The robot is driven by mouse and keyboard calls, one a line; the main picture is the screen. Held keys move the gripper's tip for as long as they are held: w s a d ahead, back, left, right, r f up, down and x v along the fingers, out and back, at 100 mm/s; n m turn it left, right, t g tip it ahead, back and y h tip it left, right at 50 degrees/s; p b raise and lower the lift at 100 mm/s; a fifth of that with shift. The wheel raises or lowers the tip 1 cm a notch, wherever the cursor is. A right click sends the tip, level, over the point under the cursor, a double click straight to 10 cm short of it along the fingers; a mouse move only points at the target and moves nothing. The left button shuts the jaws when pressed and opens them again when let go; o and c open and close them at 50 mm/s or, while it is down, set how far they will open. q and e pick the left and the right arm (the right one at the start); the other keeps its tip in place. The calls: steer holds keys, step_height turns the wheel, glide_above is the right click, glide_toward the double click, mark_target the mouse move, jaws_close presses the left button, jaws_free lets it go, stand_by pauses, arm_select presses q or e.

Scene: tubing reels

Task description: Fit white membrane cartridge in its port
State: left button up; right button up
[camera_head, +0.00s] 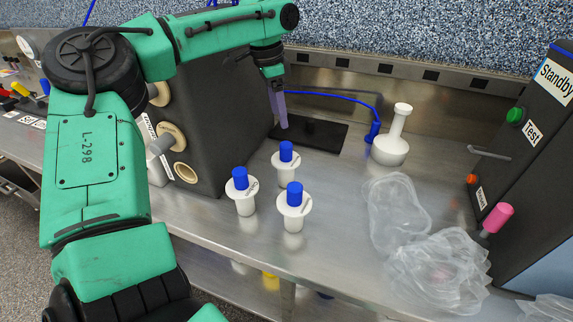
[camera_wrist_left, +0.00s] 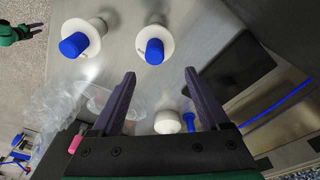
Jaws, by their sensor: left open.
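Three white flanged cartridges with blue caps stand upright on the steel bench: one at the left (camera_head: 244,204), one at the back (camera_head: 287,168), one in front (camera_head: 293,218). Two show in the left wrist view (camera_wrist_left: 87,52) (camera_wrist_left: 160,60). Which one is the membrane cartridge I cannot tell; the labels are unreadable. The dark box (camera_head: 228,125) has round beige-ringed ports (camera_head: 185,172) on its left face, partly hidden by my arm. My left gripper (camera_head: 279,108) hangs above the bench behind the cartridges. In the wrist view its dark fingers (camera_wrist_left: 162,92) are apart and empty.
A dark mat (camera_head: 325,136) lies behind the cartridges. A white long-necked vessel (camera_head: 391,149) and a blue tube end (camera_head: 373,133) stand right of it. Crumpled clear bags (camera_head: 440,272) cover the bench's right front, beside a dark machine (camera_head: 535,150) with a pink knob (camera_head: 497,217).

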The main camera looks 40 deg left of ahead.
mark_target(285, 144)
arm_select(q)
steer(key=f, duration=0.1)
steer(key=d+f, duration=0.1)
steer(key=f, duration=0.1)
steer(key=f+p, duration=0.1)
steer(key=f, duration=0.1)
steer(key=shift+s+d, duration=0.3)
steer(key=shift+s, duration=0.1)
steer(key=f, duration=0.2)
steer(key=w+f+p, duration=0.1)
steer(key=f, duration=0.1)
steer(key=f+p, duration=0.1)
steer(key=f, duration=0.1)
steer(key=shift+w, duration=0.3)
steer(key=shift+d+f, duration=0.15)
steer(key=shift+f, duration=0.15)
steer(key=c, duration=0.4)
jaws_close()
arm_select(e)
steer(key=r, duration=0.1)
steer(key=s+d+r, duration=0.1)
steer(key=s+r, duration=0.1)
steer(key=shift+s+d+r, duration=0.15)
steer(key=shift+s+d, duration=0.05)
steer(key=shift+d, duration=0.1)
